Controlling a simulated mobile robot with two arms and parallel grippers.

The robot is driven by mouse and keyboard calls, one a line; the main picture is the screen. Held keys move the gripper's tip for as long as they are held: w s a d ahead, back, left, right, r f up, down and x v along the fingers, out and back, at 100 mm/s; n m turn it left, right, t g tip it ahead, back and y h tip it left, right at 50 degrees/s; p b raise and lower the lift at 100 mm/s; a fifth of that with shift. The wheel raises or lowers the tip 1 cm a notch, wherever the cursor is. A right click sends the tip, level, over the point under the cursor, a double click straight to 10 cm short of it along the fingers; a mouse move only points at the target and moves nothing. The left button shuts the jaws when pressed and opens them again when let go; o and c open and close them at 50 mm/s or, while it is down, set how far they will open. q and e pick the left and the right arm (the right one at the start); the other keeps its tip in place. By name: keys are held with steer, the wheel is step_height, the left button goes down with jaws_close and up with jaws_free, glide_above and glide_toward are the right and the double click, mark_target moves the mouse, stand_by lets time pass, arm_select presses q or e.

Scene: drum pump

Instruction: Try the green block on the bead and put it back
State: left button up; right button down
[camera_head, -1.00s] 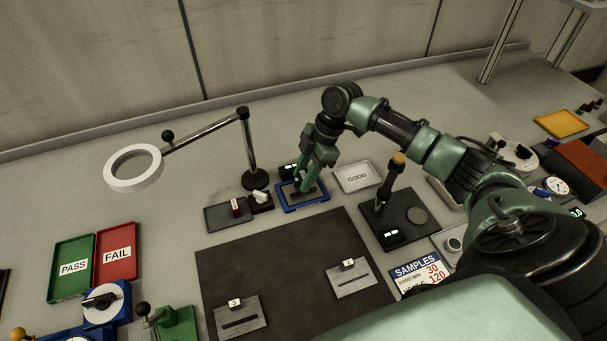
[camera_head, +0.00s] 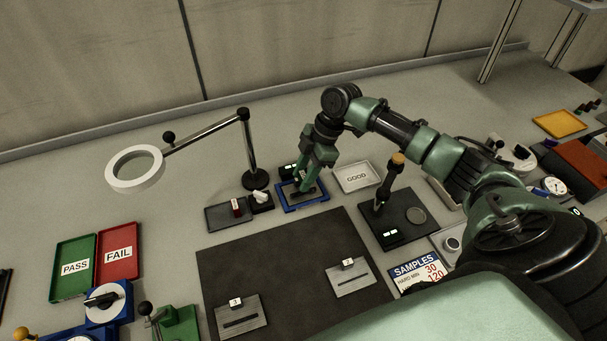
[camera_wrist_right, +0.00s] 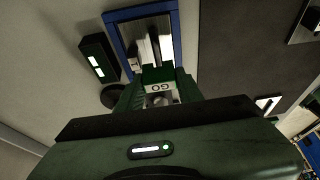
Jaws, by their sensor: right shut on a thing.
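My right gripper (camera_head: 303,186) reaches down over the blue-rimmed tray (camera_head: 291,209) at the back middle of the bench. In the right wrist view it is shut on the green block (camera_wrist_right: 160,76), whose white label reads GO upside down. The block's far end is at a pale piece with a dark strip (camera_wrist_right: 153,50), inside the blue tray (camera_wrist_right: 172,15). The strip may be the bead; I cannot tell whether the block touches it. In the head view the fingers hide most of the block. My left gripper is not in view.
A dark tray (camera_head: 216,223) with a red block (camera_head: 236,207) is left of the blue tray. A small black display box (camera_wrist_right: 93,57) stands beside the blue tray. The GOOD tray (camera_head: 357,177) and a black stand (camera_head: 408,231) are to the right. A lamp-like magnifier (camera_head: 135,168) stands left.

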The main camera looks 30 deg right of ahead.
steer(key=shift+f, duration=0.45)
steer(key=shift+f, duration=0.25)
steer(key=shift+f+b, duration=0.3)
steer(key=shift+b, duration=0.05)
steer(key=shift+s+f, duration=0.15)
steer(key=shift+f, duration=0.05)
